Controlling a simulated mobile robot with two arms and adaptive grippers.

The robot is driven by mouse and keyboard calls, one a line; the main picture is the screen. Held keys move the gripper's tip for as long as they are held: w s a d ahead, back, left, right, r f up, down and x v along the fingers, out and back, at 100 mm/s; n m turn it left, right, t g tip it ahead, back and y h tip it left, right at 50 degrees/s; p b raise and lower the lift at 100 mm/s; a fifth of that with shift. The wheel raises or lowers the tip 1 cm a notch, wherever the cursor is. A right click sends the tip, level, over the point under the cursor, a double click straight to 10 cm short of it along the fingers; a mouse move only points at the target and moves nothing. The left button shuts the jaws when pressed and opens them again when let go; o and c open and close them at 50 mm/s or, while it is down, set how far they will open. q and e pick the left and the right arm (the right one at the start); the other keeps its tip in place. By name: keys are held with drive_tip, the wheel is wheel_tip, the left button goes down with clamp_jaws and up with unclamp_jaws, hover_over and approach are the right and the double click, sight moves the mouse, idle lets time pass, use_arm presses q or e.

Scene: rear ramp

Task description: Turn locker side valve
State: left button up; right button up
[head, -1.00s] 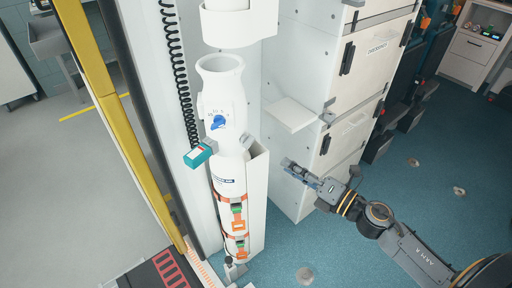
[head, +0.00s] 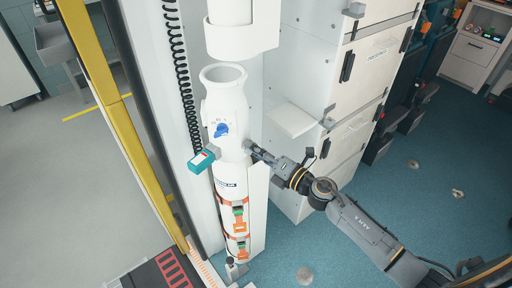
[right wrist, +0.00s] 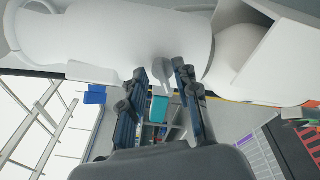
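A white upright cylinder (head: 226,105) with an open top is strapped to a wall mount and has a blue dial (head: 221,129) on its front. A teal-ended fitting (head: 203,160) sticks out at its left. On its locker side, a small grey-white valve handle (right wrist: 168,76) shows in the right wrist view. My right gripper (head: 252,149) reaches the cylinder's right side and hides that handle in the head view. In the right wrist view my right gripper (right wrist: 161,70) is open, with a finger on either side of the handle; contact is unclear. My left gripper is not in view.
White lockers (head: 362,75) stand to the right, with a small white shelf (head: 291,119) jutting out above my right forearm. A black coiled cable (head: 179,70) and yellow post (head: 98,60) are at the left. Blue floor on the right is largely clear.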

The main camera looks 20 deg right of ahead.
clamp_jaws()
drive_tip(key=m+p, duration=0.1)
drive_tip(key=m, duration=0.1)
drive_tip(key=shift+m, duration=0.3)
unclamp_jaws()
drive_tip(key=shift+r, duration=0.1)
